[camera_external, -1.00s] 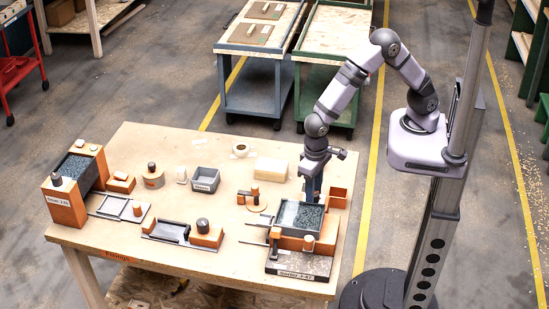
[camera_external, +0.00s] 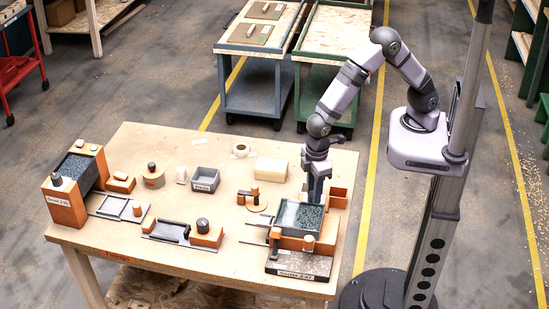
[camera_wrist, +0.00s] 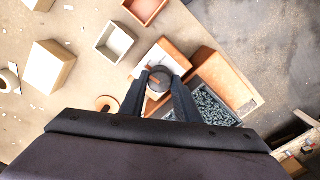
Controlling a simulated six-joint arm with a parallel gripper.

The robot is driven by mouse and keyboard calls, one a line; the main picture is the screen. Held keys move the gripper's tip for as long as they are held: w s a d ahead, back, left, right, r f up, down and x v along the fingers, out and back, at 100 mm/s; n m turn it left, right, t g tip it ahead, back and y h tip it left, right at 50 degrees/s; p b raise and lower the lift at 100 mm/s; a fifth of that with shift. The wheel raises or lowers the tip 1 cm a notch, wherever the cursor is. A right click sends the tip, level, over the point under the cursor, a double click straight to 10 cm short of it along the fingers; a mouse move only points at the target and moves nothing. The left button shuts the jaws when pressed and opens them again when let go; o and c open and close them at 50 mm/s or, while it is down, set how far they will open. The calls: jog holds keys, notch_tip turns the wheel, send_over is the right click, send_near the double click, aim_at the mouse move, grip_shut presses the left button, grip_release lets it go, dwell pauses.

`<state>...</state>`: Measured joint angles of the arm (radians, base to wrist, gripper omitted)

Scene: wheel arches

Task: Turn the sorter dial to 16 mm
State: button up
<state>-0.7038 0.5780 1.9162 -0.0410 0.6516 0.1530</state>
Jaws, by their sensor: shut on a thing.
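The sorter (camera_external: 296,243) stands at the right front of the table, an orange body on a dark base with a bin of grey granules on top. In the wrist view its dial (camera_wrist: 158,79) is a dark round knob with an orange mark on the left side of its face. My gripper (camera_wrist: 160,77) has its two dark fingers on either side of the knob, shut on it. In the external view my gripper (camera_external: 314,197) points down behind the granule bin, and the dial is hidden. I cannot read any scale numbers around the knob.
An orange open box (camera_external: 338,196) is close to the right of my gripper. A cream block (camera_external: 271,170) and a grey tray (camera_external: 205,179) stand behind and left. An orange machine (camera_external: 64,202) stands at the table's far left. Bare tabletop shows between the things.

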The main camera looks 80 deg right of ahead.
jog(key=n, duration=0.5)
jog(key=shift+r+n, duration=0.1)
jog(key=shift+n, duration=0.3)
jog(key=shift+n+p, duration=0.4)
jog(key=shift+n, duration=1.8)
jog(key=o, duration=1)
jog(key=shift+o, duration=0.2)
jog(key=shift+s+r+b, duration=0.1)
jog(key=shift+r+b, duration=0.95)
jog(key=shift+r, duration=2.6)
